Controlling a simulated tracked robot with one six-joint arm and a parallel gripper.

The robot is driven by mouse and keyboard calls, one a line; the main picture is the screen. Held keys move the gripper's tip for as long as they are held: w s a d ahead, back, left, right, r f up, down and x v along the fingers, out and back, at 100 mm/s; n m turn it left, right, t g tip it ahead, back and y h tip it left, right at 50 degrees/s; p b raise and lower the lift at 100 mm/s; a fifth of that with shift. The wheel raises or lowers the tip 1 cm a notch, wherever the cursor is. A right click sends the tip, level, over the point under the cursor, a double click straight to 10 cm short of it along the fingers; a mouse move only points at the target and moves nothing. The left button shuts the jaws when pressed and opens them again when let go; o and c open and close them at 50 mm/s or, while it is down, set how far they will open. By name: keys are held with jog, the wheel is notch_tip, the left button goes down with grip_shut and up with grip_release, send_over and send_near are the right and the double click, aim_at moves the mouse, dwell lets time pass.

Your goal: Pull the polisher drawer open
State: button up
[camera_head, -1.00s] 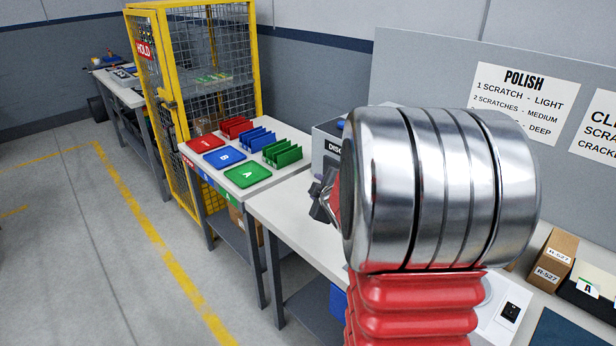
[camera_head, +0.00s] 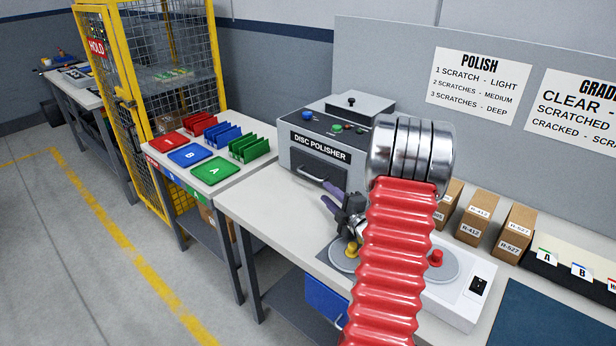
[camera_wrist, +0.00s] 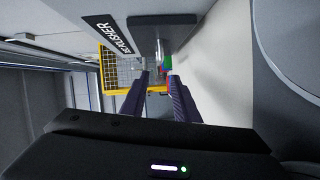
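The disc polisher (camera_head: 300,155) is a grey box on the bench, with its name label on the front. In the wrist view the polisher label (camera_wrist: 112,36) is at upper left, and a dark block (camera_wrist: 163,30), probably the drawer's front or handle, is just beyond the fingertips. My gripper (camera_head: 330,198) is just in front of and below the handle, apart from it as far as I can tell. In the wrist view my gripper (camera_wrist: 156,76) is open, with an empty gap between its purple fingers.
A white unit with round grey plates (camera_head: 435,265) and a red knob stands beneath my arm. Cardboard boxes (camera_head: 475,220) stand along the back right. A table with red, blue and green trays (camera_head: 213,170) and a yellow cage (camera_head: 160,70) are at left. Floor is clear at left.

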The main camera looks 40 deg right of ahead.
aim_at(309, 176)
jog(key=shift+w, duration=0.15)
jog(key=x, duration=1.3)
jog(key=shift+w+d, duration=0.15)
jog(key=shift+w, duration=0.15)
grip_shut()
jog(key=shift+s, duration=0.1)
dwell(0.3)
